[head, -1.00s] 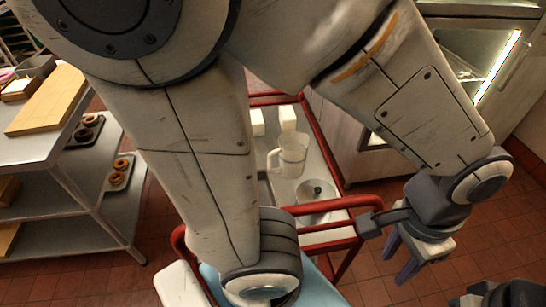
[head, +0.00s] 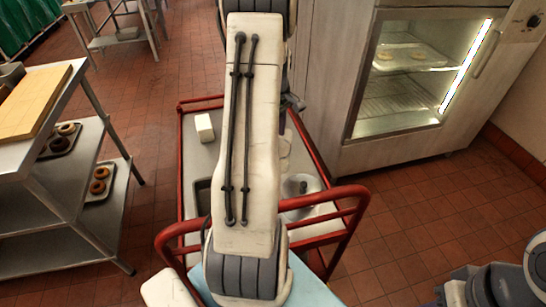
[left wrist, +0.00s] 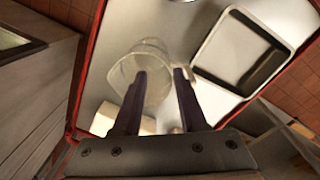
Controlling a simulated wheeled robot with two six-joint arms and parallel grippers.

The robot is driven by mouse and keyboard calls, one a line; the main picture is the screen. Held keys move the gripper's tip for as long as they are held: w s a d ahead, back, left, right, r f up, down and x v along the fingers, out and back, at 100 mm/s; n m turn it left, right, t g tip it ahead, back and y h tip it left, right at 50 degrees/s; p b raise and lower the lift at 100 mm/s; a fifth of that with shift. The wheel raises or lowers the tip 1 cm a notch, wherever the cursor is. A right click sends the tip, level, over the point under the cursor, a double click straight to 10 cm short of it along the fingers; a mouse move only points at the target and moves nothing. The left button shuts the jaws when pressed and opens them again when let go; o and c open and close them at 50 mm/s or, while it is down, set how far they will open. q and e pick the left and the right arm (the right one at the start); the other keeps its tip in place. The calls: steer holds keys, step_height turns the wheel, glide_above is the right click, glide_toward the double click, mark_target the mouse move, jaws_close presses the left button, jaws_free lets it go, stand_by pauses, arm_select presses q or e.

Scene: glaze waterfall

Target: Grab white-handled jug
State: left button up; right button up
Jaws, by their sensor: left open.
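The clear jug (left wrist: 128,72) stands on the red-framed cart (head: 187,140). In the left wrist view its body lies at and just left of the space between my left gripper's (left wrist: 160,74) fingers, with part behind the left finger. Its handle appears to be on the right near the right finger, but it is partly hidden. The gripper is open, and I cannot tell whether it touches the jug. In the head view only a sliver of the jug (head: 286,148) shows beside my left arm, which hides the left gripper. My right gripper is not in view.
The cart also holds a metal bowl (head: 303,184), a white block (head: 204,127) and a dark tray (head: 203,186), which also shows in the wrist view (left wrist: 207,69). A lit oven (head: 352,150) stands to the right. A shelved metal table (head: 65,190) stands left.

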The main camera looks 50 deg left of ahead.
arm_select(q)
steer(key=shift+n, duration=0.4)
steer(key=f, duration=0.3)
steer(key=s+a+f, duration=0.1)
steer(key=f, duration=0.6)
steer(key=shift+s+a+p, duration=0.15)
steer(key=shift+a+p, duration=0.05)
steer(key=shift+p, duration=0.2)
steer(key=shift+f, duration=0.6)
jaws_close()
